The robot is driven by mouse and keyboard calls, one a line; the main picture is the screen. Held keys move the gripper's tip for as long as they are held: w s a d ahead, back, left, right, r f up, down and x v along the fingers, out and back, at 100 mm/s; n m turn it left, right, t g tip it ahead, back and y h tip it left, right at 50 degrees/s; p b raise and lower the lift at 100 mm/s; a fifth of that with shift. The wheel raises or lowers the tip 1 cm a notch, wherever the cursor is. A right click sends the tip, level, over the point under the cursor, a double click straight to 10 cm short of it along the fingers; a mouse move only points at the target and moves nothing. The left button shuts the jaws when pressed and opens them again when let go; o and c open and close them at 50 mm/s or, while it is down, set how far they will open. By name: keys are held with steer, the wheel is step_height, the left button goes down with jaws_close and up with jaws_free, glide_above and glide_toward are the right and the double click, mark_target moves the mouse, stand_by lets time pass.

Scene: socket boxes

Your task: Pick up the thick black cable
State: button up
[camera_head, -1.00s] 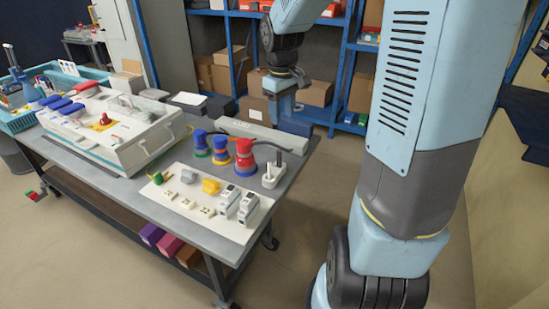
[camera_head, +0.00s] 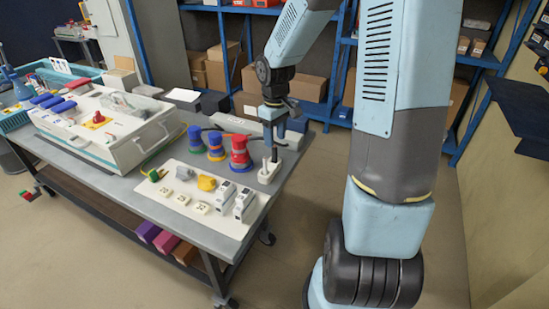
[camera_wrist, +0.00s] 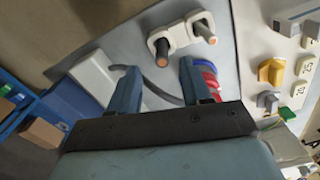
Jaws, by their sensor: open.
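The thick black cable (camera_wrist: 162,95) shows in the wrist view as a dark curved strand. It crosses the gap between the two fingers of my gripper (camera_wrist: 158,66) and runs towards the red plug (camera_wrist: 208,80), partly hidden behind the right finger. My gripper is open, with a finger on each side of the strand. Whether it touches the cable I cannot tell. In the head view, my gripper (camera_head: 273,148) points down over the right end of the table, just behind the white two-post holder (camera_head: 268,172). The red plug (camera_head: 240,154) stands to its left.
The white holder's posts (camera_wrist: 205,30) rise close to my fingertips. Blue and yellow-ringed plugs (camera_head: 216,147) stand left of the red one. A white board with sockets (camera_head: 200,205) lies in front. A large white box (camera_head: 110,150) fills the table's left.

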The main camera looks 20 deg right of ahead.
mark_target(274, 157)
steer(key=shift+a+f, duration=0.15)
steer(key=shift+f, duration=2.45)
jaws_close()
